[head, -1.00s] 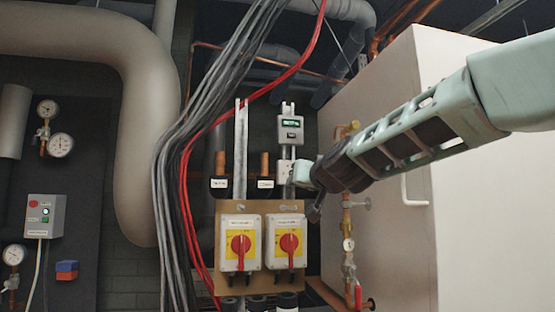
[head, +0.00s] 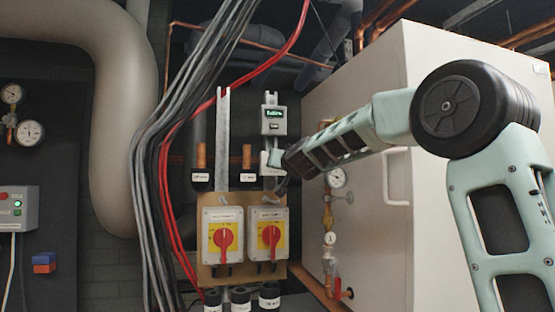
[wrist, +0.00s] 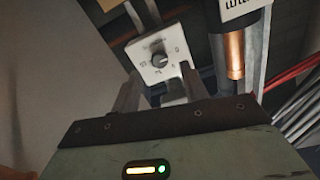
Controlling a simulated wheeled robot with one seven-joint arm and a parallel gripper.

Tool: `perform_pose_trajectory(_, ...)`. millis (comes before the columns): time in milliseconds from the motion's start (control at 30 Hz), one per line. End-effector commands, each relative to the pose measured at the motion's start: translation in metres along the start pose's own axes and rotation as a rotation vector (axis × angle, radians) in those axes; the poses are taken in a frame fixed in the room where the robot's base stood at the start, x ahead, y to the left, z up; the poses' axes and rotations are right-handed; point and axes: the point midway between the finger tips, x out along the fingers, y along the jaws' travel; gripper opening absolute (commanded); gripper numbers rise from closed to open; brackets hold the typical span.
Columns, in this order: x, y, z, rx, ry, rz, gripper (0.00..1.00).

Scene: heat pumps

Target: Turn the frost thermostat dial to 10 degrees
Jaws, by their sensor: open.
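The frost thermostat (wrist: 147,48) is a small white box with a round dial and numbers around it, seen at the upper middle in the wrist view. Its dial knob (wrist: 160,60) shows on the box face; the exact setting is too small to read. My gripper (wrist: 160,79) is open, with one finger to each side of the knob's lower part in that view. I cannot tell whether the fingers touch it.
Two red-and-yellow isolator switches (head: 224,238) are below. Red and grey cables (head: 165,150) run at the left, a copper pipe (wrist: 234,55) stands close by, and a large white cabinet (head: 350,90) is at the right.

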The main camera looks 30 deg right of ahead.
Motion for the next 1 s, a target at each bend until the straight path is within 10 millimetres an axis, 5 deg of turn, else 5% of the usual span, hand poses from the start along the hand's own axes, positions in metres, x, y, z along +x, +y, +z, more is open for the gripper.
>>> perform_pose_trajectory(233,0.029,0.000,-0.002,0.001,-0.001,0.000,0.44)
perform_pose_trajectory(633,0.034,0.000,0.000,0.001,0.000,0.000,0.44)
perform_pose_trajectory(800,0.034,0.000,0.000,0.001,0.000,0.000,0.00)
perform_pose_trajectory(1000,0.034,0.000,0.001,0.006,-0.001,0.000,0.00)
